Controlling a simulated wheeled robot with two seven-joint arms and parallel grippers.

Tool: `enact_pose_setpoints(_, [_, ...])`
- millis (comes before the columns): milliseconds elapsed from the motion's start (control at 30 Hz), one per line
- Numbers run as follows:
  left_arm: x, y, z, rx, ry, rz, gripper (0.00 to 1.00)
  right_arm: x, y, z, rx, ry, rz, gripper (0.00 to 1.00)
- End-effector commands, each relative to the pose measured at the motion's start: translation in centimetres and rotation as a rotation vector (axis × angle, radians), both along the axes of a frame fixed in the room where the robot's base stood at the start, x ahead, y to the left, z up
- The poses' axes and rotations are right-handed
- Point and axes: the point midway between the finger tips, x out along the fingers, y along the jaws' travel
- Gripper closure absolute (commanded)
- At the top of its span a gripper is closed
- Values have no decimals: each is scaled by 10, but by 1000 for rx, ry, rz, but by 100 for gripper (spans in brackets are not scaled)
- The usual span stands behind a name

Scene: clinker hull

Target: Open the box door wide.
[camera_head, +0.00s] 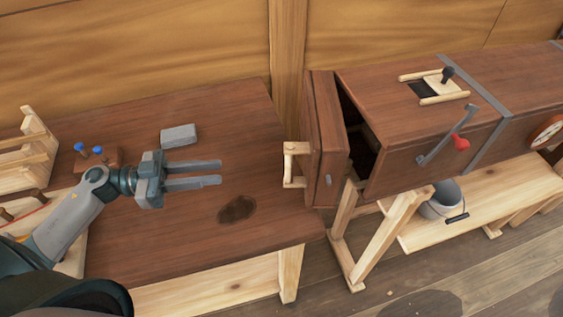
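The long brown wooden box (400,150) stands on a trestle at the right. Its door (321,140) at the left end stands partly open, with a dark gap between door and box. A pale wooden handle (289,165) sticks out from the door's left face. A small grey metal piece (327,181) sits on the door's near edge. My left gripper (220,172) is over the workbench, left of the handle and apart from it. Its two fingers are spread apart, with nothing between them, and point right toward the door. My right gripper is not in view.
The brown workbench (180,240) holds a grey block (179,136), a small block with blue pegs (90,155) and a wooden rack (32,155). The box carries a red-knobbed crank (447,140). A bucket (441,203) stands on the low shelf.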

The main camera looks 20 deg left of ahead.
Motion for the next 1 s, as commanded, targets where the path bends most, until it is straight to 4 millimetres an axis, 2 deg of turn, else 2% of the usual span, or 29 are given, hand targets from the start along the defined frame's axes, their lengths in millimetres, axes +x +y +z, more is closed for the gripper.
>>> enact_pose_setpoints(267, [15,-30,5,-4,-3,0,77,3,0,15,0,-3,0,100])
enact_pose_setpoints(800, [56,-118,5,-5,-2,1,77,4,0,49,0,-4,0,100])
enact_pose_setpoints(1000, [67,-140,3,-3,-3,1,77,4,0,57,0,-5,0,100])
